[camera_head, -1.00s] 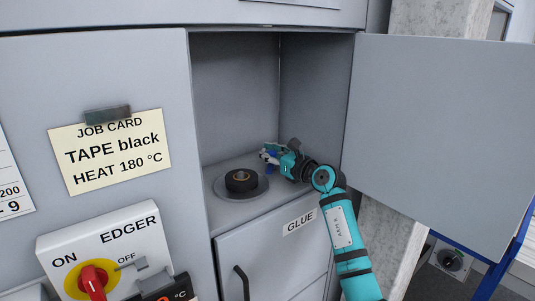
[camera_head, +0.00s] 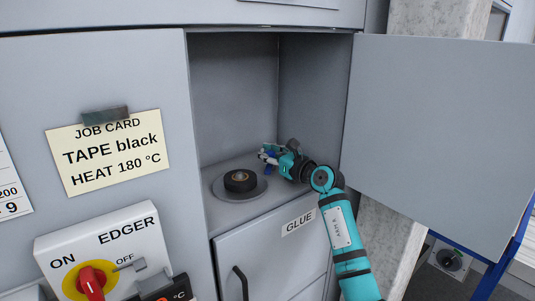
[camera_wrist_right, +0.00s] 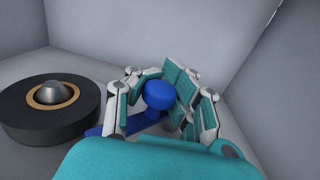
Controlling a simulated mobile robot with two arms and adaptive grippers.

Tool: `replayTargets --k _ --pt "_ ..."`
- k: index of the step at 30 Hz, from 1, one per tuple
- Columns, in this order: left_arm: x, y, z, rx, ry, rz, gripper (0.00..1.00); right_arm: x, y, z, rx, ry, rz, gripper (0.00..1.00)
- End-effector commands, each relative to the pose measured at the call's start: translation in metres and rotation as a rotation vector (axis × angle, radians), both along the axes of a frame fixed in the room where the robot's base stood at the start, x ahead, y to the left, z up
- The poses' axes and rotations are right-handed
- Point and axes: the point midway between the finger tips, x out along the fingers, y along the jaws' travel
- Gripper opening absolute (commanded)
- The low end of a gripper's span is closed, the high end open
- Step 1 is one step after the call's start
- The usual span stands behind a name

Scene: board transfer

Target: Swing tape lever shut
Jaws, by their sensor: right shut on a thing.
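The tape lever (camera_wrist_right: 104,130) is blue with a round knob (camera_wrist_right: 158,95), seen in the right wrist view; in the head view (camera_head: 269,156) only a little blue shows at my fingers. My right gripper (camera_head: 268,152) is inside the open compartment, shut on the lever knob; its fingers (camera_wrist_right: 150,98) stand on both sides of the knob. My left gripper is not in view.
The compartment door (camera_head: 430,130) stands open at the right, beside my right arm. Compartment walls (camera_head: 235,90) enclose the gripper. The EDGER switch panel (camera_head: 105,255) and job card (camera_head: 108,153) are at the left.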

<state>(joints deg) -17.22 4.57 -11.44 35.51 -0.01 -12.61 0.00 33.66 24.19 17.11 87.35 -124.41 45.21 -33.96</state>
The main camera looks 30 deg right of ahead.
Motion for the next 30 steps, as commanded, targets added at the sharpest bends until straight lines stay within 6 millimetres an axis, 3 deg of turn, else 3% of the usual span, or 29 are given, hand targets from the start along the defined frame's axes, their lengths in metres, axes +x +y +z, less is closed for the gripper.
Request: replayTargets --k 1,3,6,14,23,30 --pt "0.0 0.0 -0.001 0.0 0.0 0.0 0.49 0.001 0.008 -0.01 0.004 0.021 0.018 0.0" --pt "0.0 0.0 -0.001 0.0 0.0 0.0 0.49 0.001 0.008 -0.01 0.005 0.021 0.018 0.0" --pt "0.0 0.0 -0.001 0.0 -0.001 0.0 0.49 0.001 0.008 -0.01 0.004 0.022 0.018 0.17" --pt "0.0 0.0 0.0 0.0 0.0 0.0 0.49 0.001 0.005 -0.006 0.002 0.014 0.011 0.5" --pt "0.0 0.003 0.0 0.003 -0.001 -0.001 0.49 -0.002 0.002 -0.004 -0.001 0.01 0.007 0.5" --pt "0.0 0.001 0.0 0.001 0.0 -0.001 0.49 -0.037 -0.004 -0.005 -0.004 0.012 0.006 0.5"
